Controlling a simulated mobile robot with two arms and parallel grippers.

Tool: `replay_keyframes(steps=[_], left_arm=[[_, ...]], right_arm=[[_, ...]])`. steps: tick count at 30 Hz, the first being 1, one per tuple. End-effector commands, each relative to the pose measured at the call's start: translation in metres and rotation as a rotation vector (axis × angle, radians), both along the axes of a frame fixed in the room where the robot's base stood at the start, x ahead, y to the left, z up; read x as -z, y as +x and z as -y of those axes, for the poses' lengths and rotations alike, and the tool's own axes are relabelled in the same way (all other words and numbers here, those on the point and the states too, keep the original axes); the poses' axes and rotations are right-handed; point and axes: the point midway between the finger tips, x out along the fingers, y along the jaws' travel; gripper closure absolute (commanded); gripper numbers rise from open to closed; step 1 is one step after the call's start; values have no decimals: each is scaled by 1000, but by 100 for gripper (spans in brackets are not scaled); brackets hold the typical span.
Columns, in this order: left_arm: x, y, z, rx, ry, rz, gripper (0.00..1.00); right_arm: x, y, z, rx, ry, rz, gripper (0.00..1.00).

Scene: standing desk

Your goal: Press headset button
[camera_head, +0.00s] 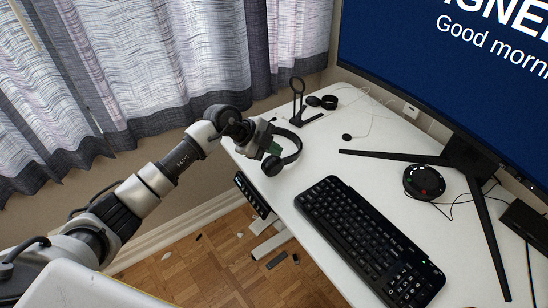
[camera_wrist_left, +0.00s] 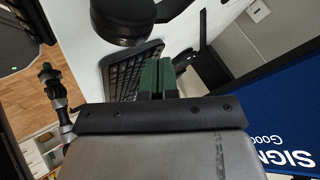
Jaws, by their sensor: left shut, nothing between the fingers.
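The black headset (camera_head: 287,158) lies near the left end of the white desk, one ear cup toward the front edge. My left gripper (camera_head: 273,148) is at the headset, with its green fingers beside or over the near ear cup. I cannot tell whether they touch it. In the left wrist view the green fingers (camera_wrist_left: 158,78) are together and hold nothing. A dark round ear cup of the headset (camera_wrist_left: 128,20) shows just beyond them at the top. I cannot make out a button on it. My right arm seems to show small at the left of the wrist view; its fingers are unclear.
The black keyboard (camera_head: 370,240) lies right of the headset. A black stand (camera_head: 300,105) is behind it, and the monitor (camera_head: 460,60) stands at the back right on splayed legs. A round black device (camera_head: 424,182) sits beneath the monitor. Bare desk lies between headset and monitor.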

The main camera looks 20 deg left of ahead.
Motion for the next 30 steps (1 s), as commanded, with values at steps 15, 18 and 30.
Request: replay_keyframes(steps=[15,18,30], left_arm=[[0,0,0,0,0,0,100],[1,0,0,0,0,0,100],[9,0,0,0,0,0,100]], right_arm=[[0,0,0,0,0,-1,100],[0,0,0,0,0,-1,100],[-3,0,0,0,0,-1,100]])
